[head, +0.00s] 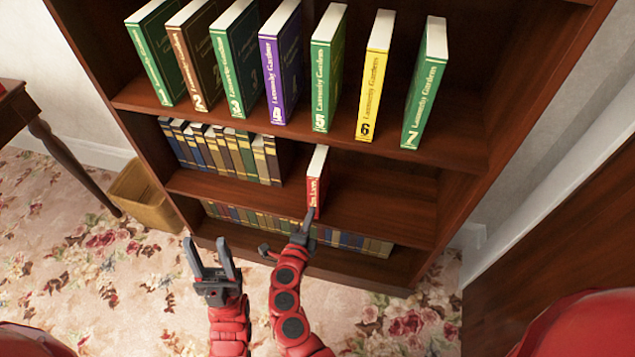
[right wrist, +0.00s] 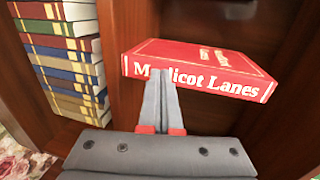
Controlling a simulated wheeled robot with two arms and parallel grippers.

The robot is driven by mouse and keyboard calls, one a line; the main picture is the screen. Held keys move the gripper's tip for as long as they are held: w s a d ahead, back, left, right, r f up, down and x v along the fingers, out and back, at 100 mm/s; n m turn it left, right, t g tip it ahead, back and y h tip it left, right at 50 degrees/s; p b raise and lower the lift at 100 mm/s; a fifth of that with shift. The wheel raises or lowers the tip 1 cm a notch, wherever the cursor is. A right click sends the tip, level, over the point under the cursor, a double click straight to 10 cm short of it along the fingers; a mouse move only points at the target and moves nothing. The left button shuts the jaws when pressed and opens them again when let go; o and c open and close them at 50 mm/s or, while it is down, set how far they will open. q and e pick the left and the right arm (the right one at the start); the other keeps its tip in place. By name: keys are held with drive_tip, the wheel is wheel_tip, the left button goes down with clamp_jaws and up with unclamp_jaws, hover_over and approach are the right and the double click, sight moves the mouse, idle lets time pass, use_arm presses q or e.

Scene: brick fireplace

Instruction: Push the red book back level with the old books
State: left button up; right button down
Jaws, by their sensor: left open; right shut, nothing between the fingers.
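The red book (head: 316,180) stands upright on the second shelf, its spine facing out near the shelf's front edge. In the right wrist view the red book (right wrist: 220,72) shows its lettered spine, partly covered by my fingers. The old books (head: 225,150) stand in a row to its left, with a gap between; their spines also show in the right wrist view (right wrist: 65,60). My right gripper (head: 309,216) is shut and empty, its tips at the lower spine; I cannot tell whether they touch. My left gripper (head: 211,245) is open and empty, in front of the bookcase.
Numbered large books (head: 270,70) stand on the shelf above. Another row of books (head: 350,240) fills the shelf below. The second shelf (head: 380,205) is bare right of the red book. A waste basket (head: 143,195) and a table leg (head: 70,165) are at left.

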sight(314, 204)
idle(0.6)
drive_tip(key=shift+r+x, duration=0.2)
drive_tip(key=shift+x, duration=0.8)
drive_tip(key=shift+r+x, duration=0.25)
drive_tip(key=shift+x, duration=0.7)
drive_tip(key=shift+w, duration=0.15)
drive_tip(key=shift+r+x, duration=0.2)
drive_tip(key=shift+x, duration=0.65)
drive_tip(key=shift+r+x, duration=0.2)
drive_tip(key=shift+x, duration=0.65)
drive_tip(key=f+v, duration=0.2)
drive_tip(key=v, duration=0.7)
drive_tip(key=shift+s, duration=0.55)
